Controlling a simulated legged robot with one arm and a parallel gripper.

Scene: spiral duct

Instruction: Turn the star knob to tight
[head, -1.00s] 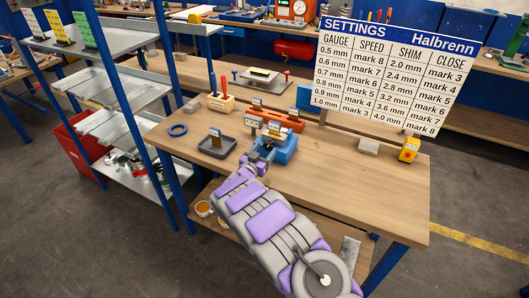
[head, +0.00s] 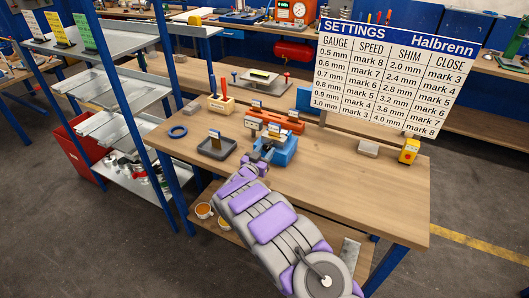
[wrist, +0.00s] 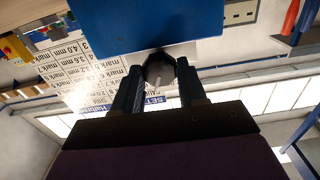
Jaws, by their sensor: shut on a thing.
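The star knob (wrist: 159,69) is dark and round in the wrist view, at the edge of a blue block. My gripper (wrist: 158,75) has one dark finger on each side of the knob and is shut on it. In the head view the blue block (head: 285,150) belongs to a small machine with an orange bar (head: 280,118) on the wooden bench. My gripper (head: 264,155) is at the front left of the block there. The knob is hidden in the head view, and its tightness marks cannot be read.
A tool holder (head: 221,104) stands behind. A settings board (head: 390,75), a grey block (head: 368,147) and a yellow box (head: 409,151) are to the right. The bench's front right is clear.

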